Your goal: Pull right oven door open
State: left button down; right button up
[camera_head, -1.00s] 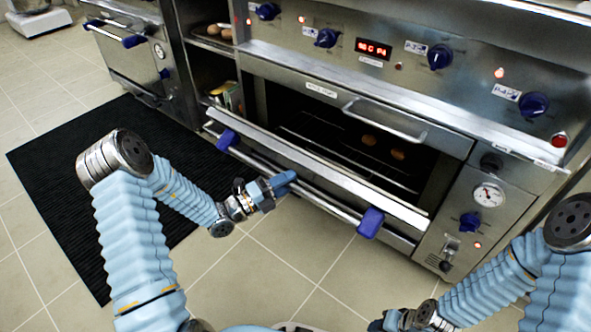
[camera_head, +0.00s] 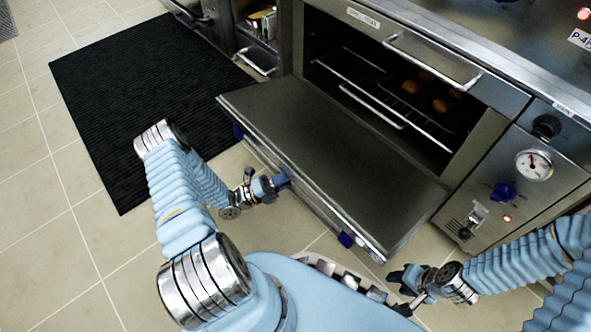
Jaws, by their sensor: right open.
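The right oven door (camera_head: 330,160) is swung down and lies roughly flat in front of the oven's opening. Its blue handle end (camera_head: 345,240) shows below the front edge, and most of the handle bar is hidden by the door. My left gripper (camera_head: 282,181) is at the front edge of the door, near the middle of the handle. Its fingers are small and partly hidden, so I cannot tell whether they hold the bar. My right gripper (camera_head: 398,278) is open, low and apart from the door, near its right front corner.
Inside the oven, several brown round items (camera_head: 440,105) lie on a wire rack (camera_head: 375,95). A control panel with a gauge (camera_head: 533,164) and a blue knob (camera_head: 502,193) is to the right. A black mat (camera_head: 140,95) lies on the tiled floor at the left.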

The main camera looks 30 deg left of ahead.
pick_arm(q)
jog(key=shift+w+f, duration=0.1)
jog(key=shift+f, duration=0.55)
jog(key=c, duration=0.9)
grip_release()
jog(key=shift+o, duration=0.2)
jog(key=v, duration=1.4)
jog(key=shift+d, duration=0.1)
